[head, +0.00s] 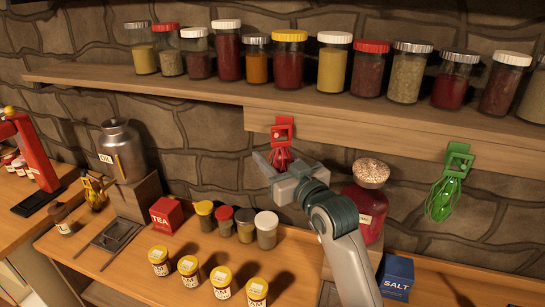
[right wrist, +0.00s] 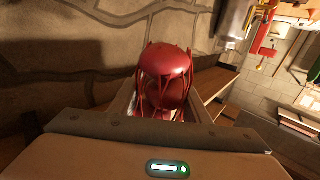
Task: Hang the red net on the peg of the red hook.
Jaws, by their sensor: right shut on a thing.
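The red hook (head: 283,130) is fixed to the wooden board under the shelf, in the middle of the head view. The red net (head: 281,158), with a round red thing in it, is directly below the hook. My right gripper (head: 286,174) is shut on the net, just under the hook. In the right wrist view the net (right wrist: 167,75) bulges up between the fingers of my right gripper (right wrist: 165,112). Whether the net's loop is around the peg is too small to tell. My left gripper is not in view.
A green net (head: 443,198) hangs on a green hook (head: 458,158) to the right. A large red jar (head: 369,205) stands close right of my right gripper. Several small jars and a red tea box (head: 166,215) stand on the counter below. The shelf (head: 215,92) above is full of jars.

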